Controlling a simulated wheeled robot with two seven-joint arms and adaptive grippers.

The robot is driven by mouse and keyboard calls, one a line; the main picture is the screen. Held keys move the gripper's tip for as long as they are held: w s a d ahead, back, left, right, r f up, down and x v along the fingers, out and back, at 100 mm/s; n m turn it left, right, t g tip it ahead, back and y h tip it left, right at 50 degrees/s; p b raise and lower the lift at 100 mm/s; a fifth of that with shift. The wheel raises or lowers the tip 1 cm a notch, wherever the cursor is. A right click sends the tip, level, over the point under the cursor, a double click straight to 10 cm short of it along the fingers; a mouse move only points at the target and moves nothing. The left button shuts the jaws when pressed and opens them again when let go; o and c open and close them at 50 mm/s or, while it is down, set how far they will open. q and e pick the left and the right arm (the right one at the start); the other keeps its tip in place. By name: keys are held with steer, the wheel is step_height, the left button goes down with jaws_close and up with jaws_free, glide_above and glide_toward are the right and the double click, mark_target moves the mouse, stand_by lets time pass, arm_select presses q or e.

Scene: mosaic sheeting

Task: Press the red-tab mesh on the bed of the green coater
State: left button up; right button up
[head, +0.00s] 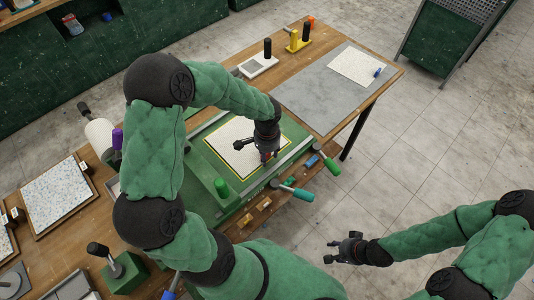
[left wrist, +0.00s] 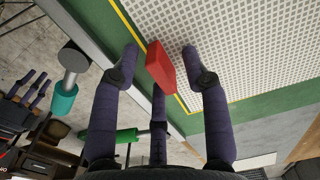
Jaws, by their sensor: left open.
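The green coater (head: 285,170) stands on the wooden bench. A white perforated mesh (head: 232,138) lies on its bed inside a yellow outline; it fills the upper right of the left wrist view (left wrist: 235,45). The red tab (left wrist: 160,65) is at the mesh's edge, close to the yellow line. My left gripper (head: 265,160) is over the front right part of the mesh. Its fingers (left wrist: 165,65) are open, one on each side of the red tab, with no contact that I can make out. My right gripper (head: 335,250) is open and empty, off the bench over the floor.
Green-handled (head: 300,193) and teal-handled (head: 330,167) levers stick out from the coater's front. A blue-tab sheet (head: 355,66) lies on a grey mat (head: 310,95) to the right. A speckled board (head: 60,195) lies at left.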

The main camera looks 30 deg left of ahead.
arm_select(q)
steer(key=shift+r, duration=0.1)
step_height(320, 180, up, 12)
stand_by(0.5)
stand_by(0.5)
